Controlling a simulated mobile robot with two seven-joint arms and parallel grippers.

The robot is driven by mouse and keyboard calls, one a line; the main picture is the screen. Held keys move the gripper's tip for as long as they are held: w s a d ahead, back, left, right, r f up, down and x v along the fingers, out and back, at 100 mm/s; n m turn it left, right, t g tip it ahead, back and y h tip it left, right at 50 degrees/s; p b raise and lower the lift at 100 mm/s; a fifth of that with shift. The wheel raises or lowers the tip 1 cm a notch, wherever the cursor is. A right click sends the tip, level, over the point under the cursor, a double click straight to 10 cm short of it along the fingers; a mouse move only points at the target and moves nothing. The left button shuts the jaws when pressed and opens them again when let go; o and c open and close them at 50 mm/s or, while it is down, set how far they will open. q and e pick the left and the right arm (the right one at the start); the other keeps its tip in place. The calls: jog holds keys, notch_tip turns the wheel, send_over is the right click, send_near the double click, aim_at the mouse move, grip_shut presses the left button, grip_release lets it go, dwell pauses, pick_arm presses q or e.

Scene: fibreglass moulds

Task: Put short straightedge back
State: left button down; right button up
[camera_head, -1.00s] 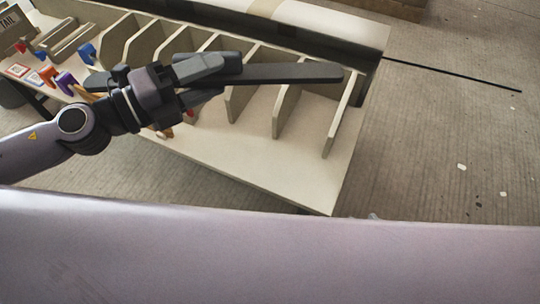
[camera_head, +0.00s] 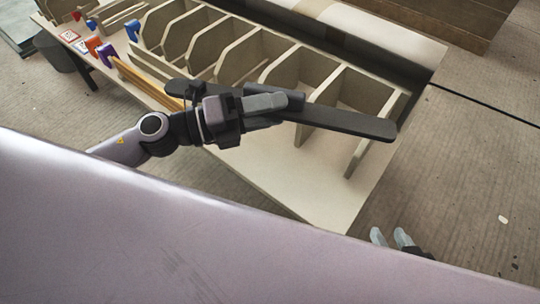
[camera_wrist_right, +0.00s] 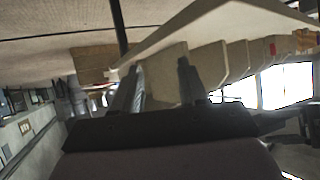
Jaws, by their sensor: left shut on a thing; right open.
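My left gripper (camera_head: 272,105) is shut on the short straightedge (camera_head: 345,122), a long dark flat bar with a rounded end. It holds the bar over the divided rack (camera_head: 335,215), and the bar slants down to the right across the view. The part of the bar between the fingers is hidden. I cannot tell how high it is above the dividers. My right gripper (camera_head: 391,238) shows its grey fingertips beyond the rack's near right corner. In the right wrist view its two fingers (camera_wrist_right: 160,85) are apart with nothing between them.
Upright pale dividers (camera_head: 371,136) form several bays along the rack. Coloured clamps (camera_head: 106,51) and wooden strips (camera_head: 150,82) lie at the left end. A thin dark line (camera_head: 487,104) crosses the floor at right. A brown box (camera_head: 440,22) stands at the back.

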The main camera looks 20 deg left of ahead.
pick_arm(q)
notch_tip(320, 180, down, 11)
jog(key=b, duration=0.4)
pick_arm(e)
jog(key=shift+w+a+f+t+y, duration=0.1)
jog(key=shift+w+a+y, duration=0.2)
jog(key=shift+a, duration=0.3)
jog(key=shift+w+a+r+t+y, duration=0.15)
jog(key=shift+a+y, duration=0.15)
jog(key=shift+a, duration=0.35)
jog(key=shift+w+a+f+t+y, duration=0.15)
jog(key=shift+w+a+y, duration=0.15)
jog(key=shift+a, duration=0.3)
pick_arm(q)
jog(key=shift+r, duration=0.1)
jog(key=shift+b, duration=0.4)
jog(key=shift+c, duration=2.1)
grip_release()
jog(key=shift+f, duration=0.25)
pick_arm(e)
jog(key=shift+a, duration=0.1)
pick_arm(q)
jog(key=shift+r, duration=0.1)
